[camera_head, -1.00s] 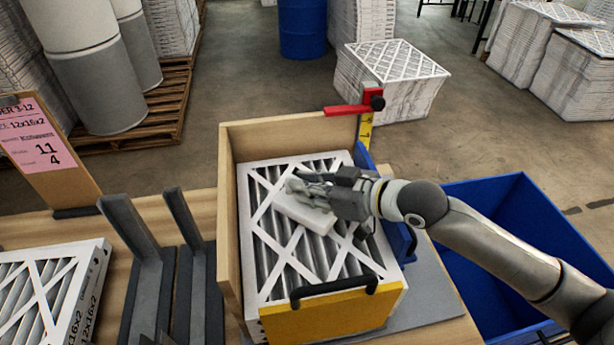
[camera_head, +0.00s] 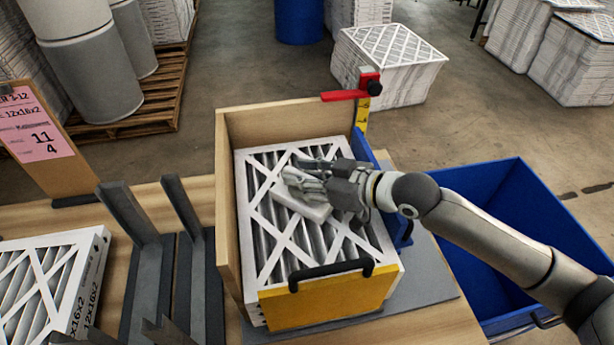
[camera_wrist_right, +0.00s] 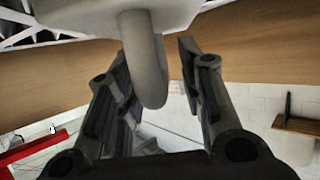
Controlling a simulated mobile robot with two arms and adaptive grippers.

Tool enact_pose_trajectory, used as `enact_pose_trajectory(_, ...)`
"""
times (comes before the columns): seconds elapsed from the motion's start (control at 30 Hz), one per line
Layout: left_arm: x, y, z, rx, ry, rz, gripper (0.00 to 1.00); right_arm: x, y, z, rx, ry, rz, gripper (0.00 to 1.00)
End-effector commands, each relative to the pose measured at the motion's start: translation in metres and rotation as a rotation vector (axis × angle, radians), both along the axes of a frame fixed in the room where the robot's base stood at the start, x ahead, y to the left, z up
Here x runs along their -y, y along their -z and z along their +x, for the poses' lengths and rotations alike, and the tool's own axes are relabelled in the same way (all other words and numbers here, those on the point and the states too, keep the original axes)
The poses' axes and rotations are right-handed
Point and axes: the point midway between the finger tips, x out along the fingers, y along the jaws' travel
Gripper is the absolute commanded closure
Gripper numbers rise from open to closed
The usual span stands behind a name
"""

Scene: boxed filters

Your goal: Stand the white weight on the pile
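The white weight (camera_head: 303,205) is a pale block lying on the top filter of the pile (camera_head: 285,262) inside the wooden box. My right gripper (camera_head: 308,180) is over the weight, reaching in from the right and partly hiding it. In the right wrist view the weight's pale body (camera_wrist_right: 95,14) is at the top, and its rounded handle (camera_wrist_right: 146,60) comes down between the two fingers. The right gripper (camera_wrist_right: 155,70) shows its fingers apart, with a gap between the handle and the right finger. My left gripper is not in view.
The wooden box (camera_head: 228,215) has a yellow front (camera_head: 325,302) with a black handle. A red clamp (camera_head: 350,94) stands at its back right corner. A blue bin (camera_head: 500,215) is right, a grey rack (camera_head: 150,280) and another filter (camera_head: 40,285) left, beside a pink label (camera_head: 38,130).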

Motion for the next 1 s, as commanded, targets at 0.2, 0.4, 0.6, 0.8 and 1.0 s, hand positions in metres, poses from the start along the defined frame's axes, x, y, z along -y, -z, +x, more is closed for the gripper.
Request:
enact_pose_trajectory(0.2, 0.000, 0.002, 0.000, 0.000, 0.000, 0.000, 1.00, 0.009, -0.005, -0.005, 0.000, 0.001, 0.000, 0.65)
enact_pose_trajectory(0.4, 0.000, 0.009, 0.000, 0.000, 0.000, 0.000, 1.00, 0.034, -0.016, -0.021, 0.001, 0.002, -0.003, 0.65)
enact_pose_trajectory(0.6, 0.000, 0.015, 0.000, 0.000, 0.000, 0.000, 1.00, 0.059, -0.029, -0.038, 0.001, 0.002, -0.003, 0.65)
enact_pose_trajectory(0.8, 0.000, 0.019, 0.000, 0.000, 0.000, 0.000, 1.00, 0.079, -0.040, -0.051, 0.001, 0.001, -0.002, 0.65)
enact_pose_trajectory(1.0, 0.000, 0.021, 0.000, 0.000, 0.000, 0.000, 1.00, 0.090, -0.046, -0.059, 0.000, 0.001, -0.001, 0.65)
